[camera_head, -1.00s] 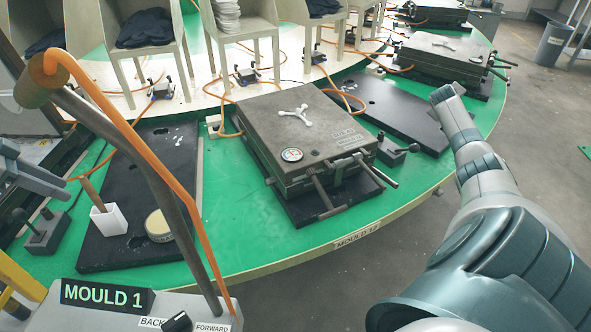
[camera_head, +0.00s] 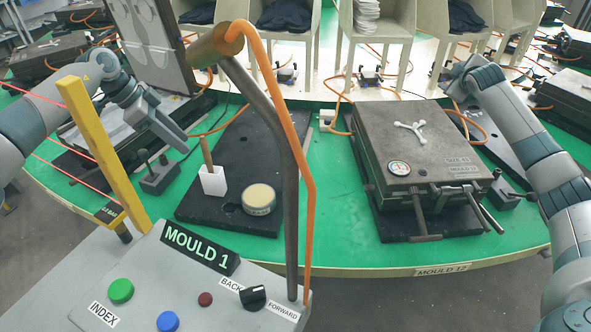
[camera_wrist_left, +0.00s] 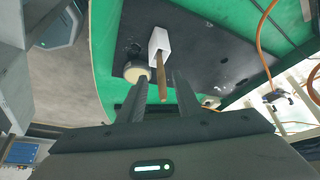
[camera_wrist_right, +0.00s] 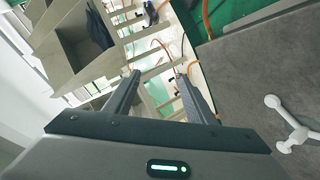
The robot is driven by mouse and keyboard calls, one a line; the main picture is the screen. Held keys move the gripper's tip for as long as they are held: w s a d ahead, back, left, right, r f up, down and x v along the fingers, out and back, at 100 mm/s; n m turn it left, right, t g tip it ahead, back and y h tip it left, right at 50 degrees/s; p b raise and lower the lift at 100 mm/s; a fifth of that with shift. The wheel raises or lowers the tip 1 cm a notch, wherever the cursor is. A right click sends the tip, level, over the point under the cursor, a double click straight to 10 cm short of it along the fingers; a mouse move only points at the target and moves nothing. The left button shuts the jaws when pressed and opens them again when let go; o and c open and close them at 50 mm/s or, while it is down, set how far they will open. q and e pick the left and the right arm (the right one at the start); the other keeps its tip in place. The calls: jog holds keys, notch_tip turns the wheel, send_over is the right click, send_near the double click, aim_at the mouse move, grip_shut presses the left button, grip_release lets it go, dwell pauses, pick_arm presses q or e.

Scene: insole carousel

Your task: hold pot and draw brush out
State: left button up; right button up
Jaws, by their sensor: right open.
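The white pot (camera_head: 212,182) stands on a black board left of centre. The brush's wooden handle (camera_head: 206,150) sticks up out of it; its lower end is hidden inside. In the left wrist view the pot (camera_wrist_left: 158,43) and handle (camera_wrist_left: 161,82) lie ahead, between the lines of my fingers. My left gripper (camera_head: 178,132) is open and empty, to the upper left of the pot and apart from it. My right gripper (camera_wrist_right: 156,82) is open and empty, near the far side of the closed mould; its fingers are hard to make out in the head view.
A round tin (camera_head: 259,198) stands right of the pot on the black board (camera_head: 240,140). A post with an orange cable (camera_head: 305,190) rises from the control panel (camera_head: 215,295). A yellow bar (camera_head: 100,145) stands at left. The closed mould (camera_head: 415,140) is at right.

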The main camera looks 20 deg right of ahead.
aim_at(223, 181)
jog(key=w+a+n+y, duration=0.3)
jog(key=a+y, duration=0.1)
jog(key=a, duration=1)
jog(key=w+a+n+y, duration=0.2)
jog(key=a+n+y, duration=0.1)
jog(key=a, duration=1.2)
jog(key=s+a+f+g+y, duration=0.1)
jog(key=s+a+f+y, duration=0.2)
jog(key=a, duration=0.7)
jog(key=s+a+f+g+y, duration=0.2)
jog(key=s+a+f+y, duration=0.2)
jog(key=a+f, duration=0.3)
jog(key=s+a+f+g+y, duration=0.2)
jog(key=s+a+f+y, duration=0.2)
jog(key=a, duration=0.9)
jog(key=shift+s+a+f+m, duration=0.1)
jog(key=shift+s+f+m, duration=0.3)
jog(key=shift+s, duration=0.3)
jog(key=shift+f, duration=0.1)
jog(key=x, duration=1.7)
jog(key=shift+s+a+f, duration=0.1)
jog(key=shift+a+f, duration=0.05)
jog(key=shift+a, duration=0.05)
